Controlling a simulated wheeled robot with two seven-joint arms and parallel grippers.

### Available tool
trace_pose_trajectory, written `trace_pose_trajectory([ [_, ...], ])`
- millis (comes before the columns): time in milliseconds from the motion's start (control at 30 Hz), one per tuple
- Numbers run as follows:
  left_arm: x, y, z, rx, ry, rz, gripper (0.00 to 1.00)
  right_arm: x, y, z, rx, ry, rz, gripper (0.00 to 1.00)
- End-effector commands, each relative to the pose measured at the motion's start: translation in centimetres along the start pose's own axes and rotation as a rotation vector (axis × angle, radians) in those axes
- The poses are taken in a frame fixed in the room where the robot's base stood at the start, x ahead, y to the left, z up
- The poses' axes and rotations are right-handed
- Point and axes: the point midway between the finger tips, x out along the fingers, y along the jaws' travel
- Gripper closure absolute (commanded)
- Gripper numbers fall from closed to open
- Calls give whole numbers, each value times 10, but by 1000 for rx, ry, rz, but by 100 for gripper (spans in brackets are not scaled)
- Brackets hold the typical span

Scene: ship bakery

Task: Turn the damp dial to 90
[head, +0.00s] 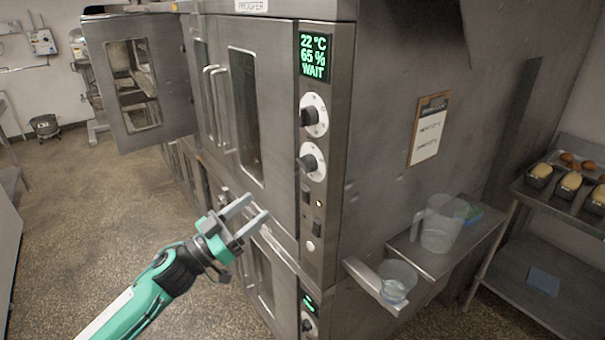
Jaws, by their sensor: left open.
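The proofer's control strip has two round white dials with dark knobs, an upper dial (314,115) and a lower dial (312,162). Their markings are too small to read, so I cannot tell which is the damp dial. The display (313,57) above them reads 22 °C, 65 % and WAIT in green. My left gripper (257,206) is open and empty, below and left of the dials in the picture, in front of the proofer doors. It appears clear of both dials. My right gripper is not in view.
A steel door (117,107) stands open at the left. Small switches (318,204) sit below the dials. On the right, a side shelf (425,259) holds a clear jug (439,224), and a clear cup (397,281) sits on a bracket. A rack (525,197) holds loaf tins.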

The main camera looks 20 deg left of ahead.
Motion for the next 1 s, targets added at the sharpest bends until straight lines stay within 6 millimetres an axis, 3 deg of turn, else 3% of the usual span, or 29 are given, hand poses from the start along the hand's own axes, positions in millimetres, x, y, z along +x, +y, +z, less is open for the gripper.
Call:
trace_pose_trajectory([
  [267, 26, 3, -8, -1, 7, 9, 42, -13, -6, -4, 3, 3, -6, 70],
  [700, 105, 3, -9, -2, 7, 6, 42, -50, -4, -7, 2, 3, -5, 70],
  [1000, 136, 3, -5, -1, 5, 7, 42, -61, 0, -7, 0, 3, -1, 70],
])
